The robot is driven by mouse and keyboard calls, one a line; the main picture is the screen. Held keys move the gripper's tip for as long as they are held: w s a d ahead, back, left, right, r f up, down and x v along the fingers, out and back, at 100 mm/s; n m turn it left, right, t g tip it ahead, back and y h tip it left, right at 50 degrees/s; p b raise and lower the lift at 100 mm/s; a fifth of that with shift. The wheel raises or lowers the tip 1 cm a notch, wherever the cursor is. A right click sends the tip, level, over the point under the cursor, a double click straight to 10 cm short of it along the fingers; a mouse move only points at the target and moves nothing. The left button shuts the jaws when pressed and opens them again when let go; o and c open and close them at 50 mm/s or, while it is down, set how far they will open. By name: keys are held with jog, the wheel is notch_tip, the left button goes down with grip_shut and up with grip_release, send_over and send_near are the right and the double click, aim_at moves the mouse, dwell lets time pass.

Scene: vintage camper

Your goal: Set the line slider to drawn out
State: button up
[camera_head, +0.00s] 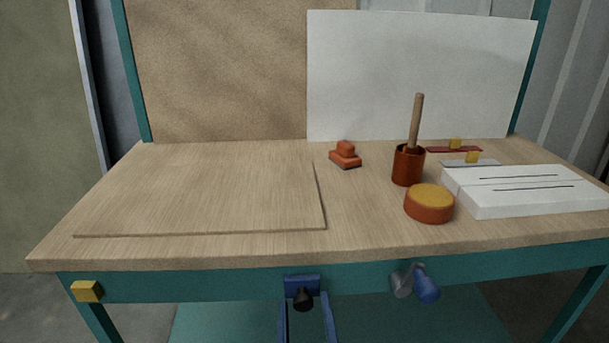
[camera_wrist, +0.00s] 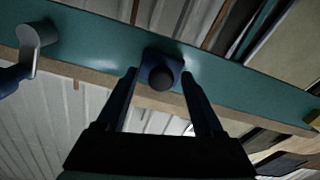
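A blue plate (camera_head: 302,281) with a round black knob (camera_head: 303,299) sits on the teal front edge of the workbench. It may be the line slider; no label shows. In the wrist view the same black knob (camera_wrist: 162,78) stands out from its blue plate (camera_wrist: 166,58). My gripper (camera_head: 306,304) is open, with its two dark blue fingers apart. In the wrist view its fingertips (camera_wrist: 158,74) appear on either side of the knob. I see a gap on both sides; whether the tips reach the knob's depth I cannot tell.
A grey crank with a blue handle (camera_head: 427,284) juts from the front edge, right of the knob. A yellow block (camera_head: 88,291) is at the front left corner. On top stand a red cup (camera_head: 408,168), an orange round block (camera_head: 429,205) and a white slotted box (camera_head: 525,200).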

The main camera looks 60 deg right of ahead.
jog(key=b+v, duration=0.3)
jog(key=v, duration=1)
dwell(0.5)
